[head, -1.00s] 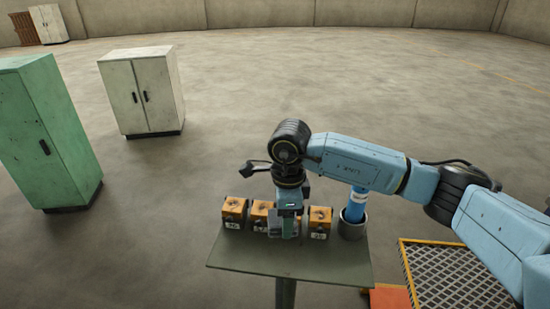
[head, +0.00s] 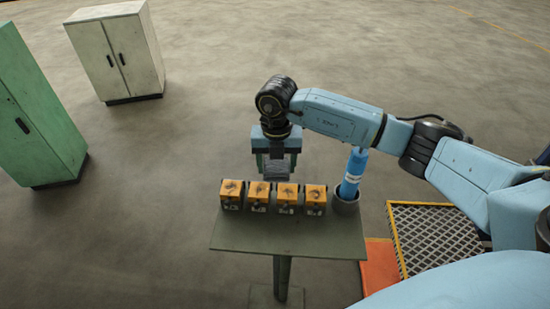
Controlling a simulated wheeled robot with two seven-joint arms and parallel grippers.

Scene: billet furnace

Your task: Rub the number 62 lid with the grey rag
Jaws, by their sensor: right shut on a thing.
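Several small boxes with orange, dark-marked lids stand in a row on a grey-green table (head: 285,240): a leftmost box (head: 231,193), a second (head: 259,194), a third (head: 287,195) and a rightmost (head: 315,196). Each has a small label on its front, too small to read now, so I cannot tell which is number 62. My right gripper (head: 277,158) is shut on the grey rag (head: 277,171). In the picture, it is just above the second and third boxes, apparently clear of the lids. My left gripper is out of view.
A grated platform with a yellow frame (head: 395,240) and an orange block (head: 380,264) are to the right. Green (head: 35,110) and white (head: 120,50) cabinets stand left. The table's front is bare.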

